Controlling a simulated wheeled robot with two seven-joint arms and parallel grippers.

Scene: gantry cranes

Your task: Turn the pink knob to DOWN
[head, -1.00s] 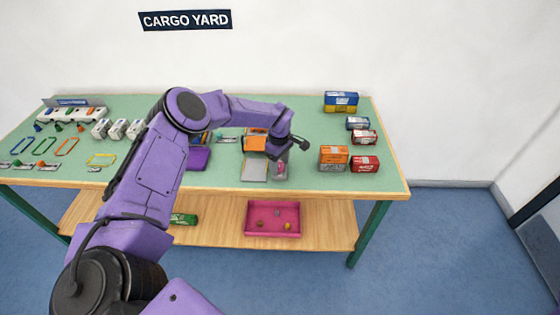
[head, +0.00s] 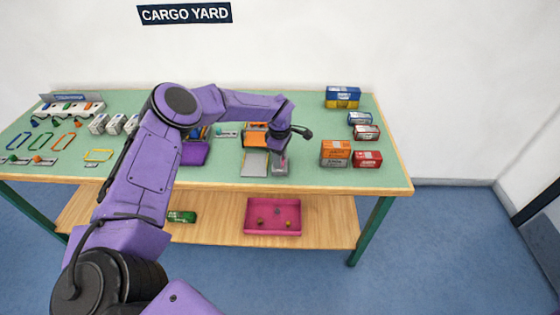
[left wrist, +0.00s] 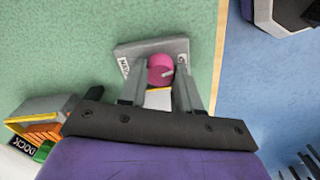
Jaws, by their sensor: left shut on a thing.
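The pink knob (left wrist: 160,70) sits on a small grey base plate (left wrist: 180,46) on the green table, seen in the left wrist view. Its light pointer mark faces right in that view. Dark lettering on the plate is only partly readable. My left gripper (left wrist: 161,84) is shut on the knob, one finger on each side. In the head view the left gripper (head: 281,157) hides most of the knob, and the base plate (head: 280,172) shows just below it. My right gripper is in neither view.
Several coloured boxes (head: 335,149) are on the right of the table (head: 225,181). A pink tray (head: 273,231) sits on the lower shelf. Bare tabletop lies between knob and boxes.

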